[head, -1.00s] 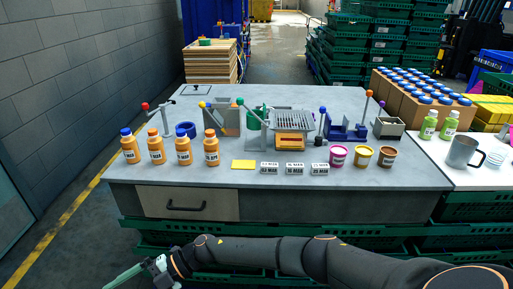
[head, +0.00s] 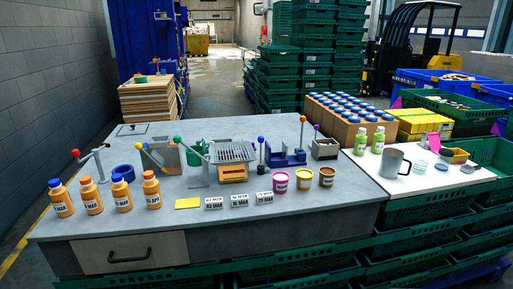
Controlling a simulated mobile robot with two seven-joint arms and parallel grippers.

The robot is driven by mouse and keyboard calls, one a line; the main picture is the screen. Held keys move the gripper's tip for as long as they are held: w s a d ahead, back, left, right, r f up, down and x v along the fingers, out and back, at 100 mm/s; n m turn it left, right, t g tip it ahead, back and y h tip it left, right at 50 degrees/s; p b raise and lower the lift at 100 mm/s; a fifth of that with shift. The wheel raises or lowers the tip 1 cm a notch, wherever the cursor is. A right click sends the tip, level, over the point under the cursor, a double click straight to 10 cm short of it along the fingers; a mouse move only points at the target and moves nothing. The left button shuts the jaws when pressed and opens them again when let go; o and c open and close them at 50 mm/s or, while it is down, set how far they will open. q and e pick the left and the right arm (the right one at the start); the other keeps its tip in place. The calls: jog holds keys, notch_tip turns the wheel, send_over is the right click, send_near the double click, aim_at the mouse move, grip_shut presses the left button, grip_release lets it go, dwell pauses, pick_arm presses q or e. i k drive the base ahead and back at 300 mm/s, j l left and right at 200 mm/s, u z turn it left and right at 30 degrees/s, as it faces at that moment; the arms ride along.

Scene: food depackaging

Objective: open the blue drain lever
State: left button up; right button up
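One is an upright rod with a blue ball (head: 261,140), left of the blue clamp-like fixture (head: 287,158). Neither of my grippers is in view.
Orange bottles (head: 92,196) line the bench's front left. A yellow card (head: 187,203), small labelled blocks (head: 239,200) and lidded jars (head: 304,179) stand along the front. A grate-topped unit (head: 233,153) sits mid-bench. A metal mug (head: 394,162) stands on the white side table.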

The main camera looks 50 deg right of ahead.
aim_at(261, 139)
jog(key=z, duration=1.3)
